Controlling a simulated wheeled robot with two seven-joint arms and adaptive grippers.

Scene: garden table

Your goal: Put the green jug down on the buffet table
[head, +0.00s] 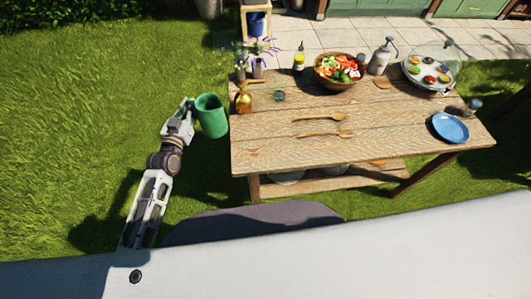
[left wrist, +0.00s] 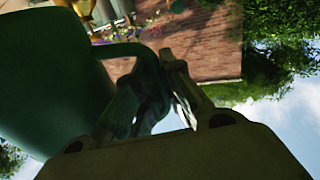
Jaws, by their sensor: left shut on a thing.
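The green jug (head: 211,116) is held by my left gripper (head: 188,107) off the left end of the wooden buffet table (head: 270,150), over the grass in the head view. The jug looks roughly upright, its open top showing. In the left wrist view the jug (left wrist: 50,75) fills the left side, dark in shadow, and its handle runs between the fingers of my left gripper (left wrist: 155,95). The fingers are shut on the handle. My right gripper is in neither view.
Near the table's left end stand a gold bottle (head: 243,98), a glass (head: 279,94) and a flower vase (head: 258,68). Two wooden utensils (head: 322,118) lie mid-table. A salad bowl (head: 340,72), a pump bottle (head: 381,57) and a blue plate (head: 450,127) stand further right.

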